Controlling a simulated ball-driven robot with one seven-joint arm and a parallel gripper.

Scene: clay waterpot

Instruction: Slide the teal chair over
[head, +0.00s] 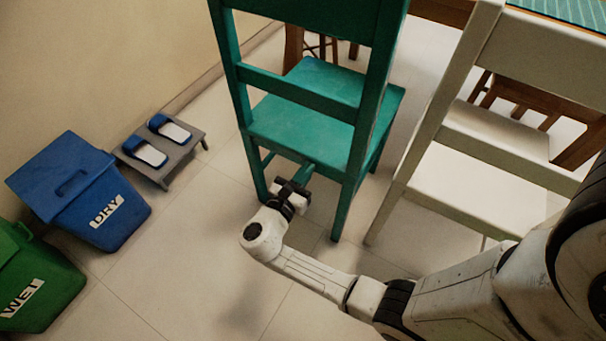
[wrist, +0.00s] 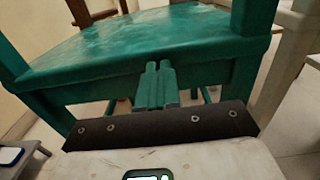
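The teal chair (head: 305,115) stands upright on the tiled floor in the middle of the head view, with its back toward me. Its seat and front-facing seat rail fill much of the wrist view (wrist: 150,45). My gripper (head: 304,173) is low behind the chair, between its two near legs and below the seat's rear edge. In the wrist view, the gripper's two narrow teal fingers (wrist: 157,84) lie close together in front of the seat rail. They look shut with nothing between them. I cannot tell whether they touch the chair.
A cream chair (head: 480,155) stands close on the right. On the left are a blue DRY bin (head: 80,190), a green WET bin (head: 35,280) and a low grey stand (head: 165,165) with blue-and-white slippers. A table with a green mat (head: 570,10) is at the upper right. Floor between bins and chair is clear.

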